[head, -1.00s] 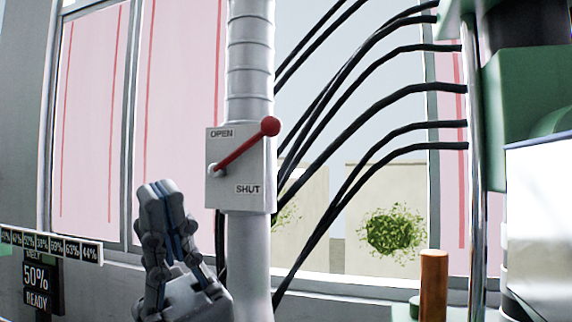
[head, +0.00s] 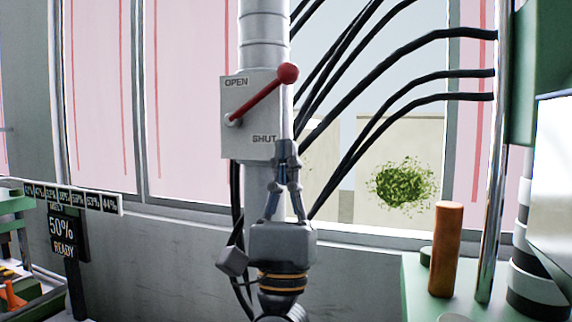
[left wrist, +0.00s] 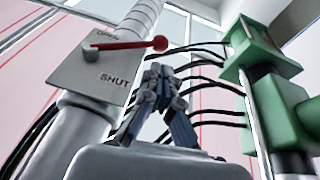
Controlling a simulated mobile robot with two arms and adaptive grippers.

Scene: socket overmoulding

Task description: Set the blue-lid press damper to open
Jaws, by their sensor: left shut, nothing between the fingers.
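The damper is a grey plate (head: 240,140) on a vertical silver duct, marked OPEN at its upper left and SHUT at its lower right. Its red lever (head: 262,92) pivots at the plate's left side and slants up to the right, ending in a red ball knob. The lever also shows in the left wrist view (left wrist: 125,45), with its knob right of the plate. My left gripper (head: 286,150) points up, shut and empty, below the knob and by the plate's lower right corner; it is apart from the lever. It also shows in the left wrist view (left wrist: 157,72). My right gripper is out of view.
Black cables (head: 390,60) run behind the duct to the right. A green machine (head: 540,70) with a chrome column (head: 492,190) stands at the right, with an orange-brown cylinder (head: 446,250) on a green surface. A 50% READY display (head: 62,237) stands at the left.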

